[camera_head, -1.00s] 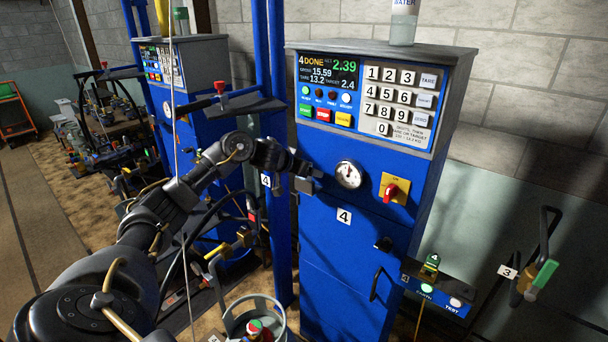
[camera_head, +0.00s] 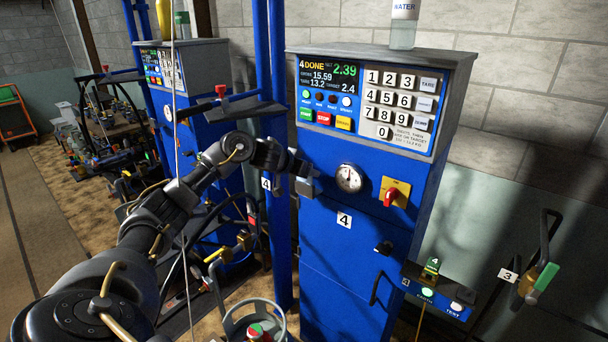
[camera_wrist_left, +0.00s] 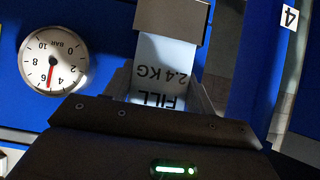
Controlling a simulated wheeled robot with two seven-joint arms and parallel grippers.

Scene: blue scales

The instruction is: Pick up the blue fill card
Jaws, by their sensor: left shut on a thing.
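The blue fill card (camera_wrist_left: 168,58) is pale blue, with "FILL 2.4 KG" upside down in the left wrist view. Its upper end there meets a grey holder (camera_wrist_left: 172,20), which hides that end. My left gripper (camera_wrist_left: 160,96) is shut on the card, one finger at each side of its lower part. In the head view my left gripper (camera_head: 303,170) is at the left edge of the blue scale cabinet (camera_head: 330,270), just above the grey holder (camera_head: 308,187). The card cannot be made out there. My right gripper is not in view.
A pressure gauge (camera_head: 349,177) sits just right of the gripper; a red knob (camera_head: 391,195) is farther right. The keypad (camera_head: 399,100) is above. A blue post (camera_head: 281,230) stands close left. A cylinder collar (camera_head: 254,318) is below.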

